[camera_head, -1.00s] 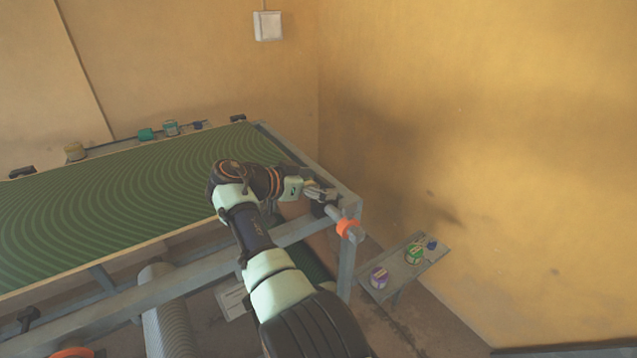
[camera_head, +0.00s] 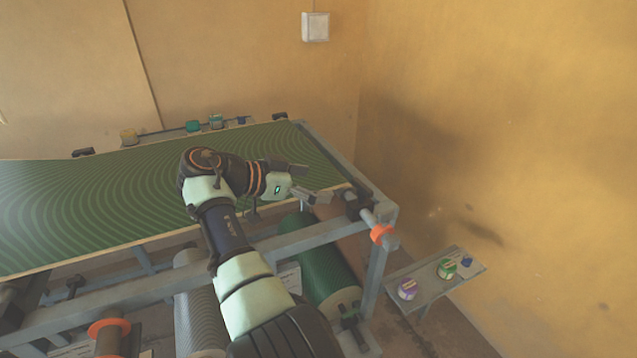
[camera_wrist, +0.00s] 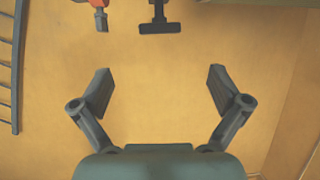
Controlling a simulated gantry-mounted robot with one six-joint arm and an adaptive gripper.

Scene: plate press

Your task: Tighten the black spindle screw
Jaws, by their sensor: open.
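My gripper (camera_head: 314,182) is open and empty above the front right corner of the press, its fingers spread wide. A black block-like part (camera_head: 352,206), which looks like the black spindle screw, sits on the frame corner just to the right of the fingertips. In the wrist view my gripper (camera_wrist: 160,90) has nothing between its fingers. A black T-shaped part (camera_wrist: 160,27) shows at the top middle there, beyond the fingertips and apart from them. I cannot tell how tight the screw is.
An orange ring (camera_head: 381,234) sits on the frame end beside the corner; an orange part with a grey tip (camera_wrist: 100,18) shows in the wrist view. The green patterned plate (camera_head: 110,200) lies left. A side bench (camera_head: 425,283) holds tins. The wall (camera_head: 500,130) is to the right.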

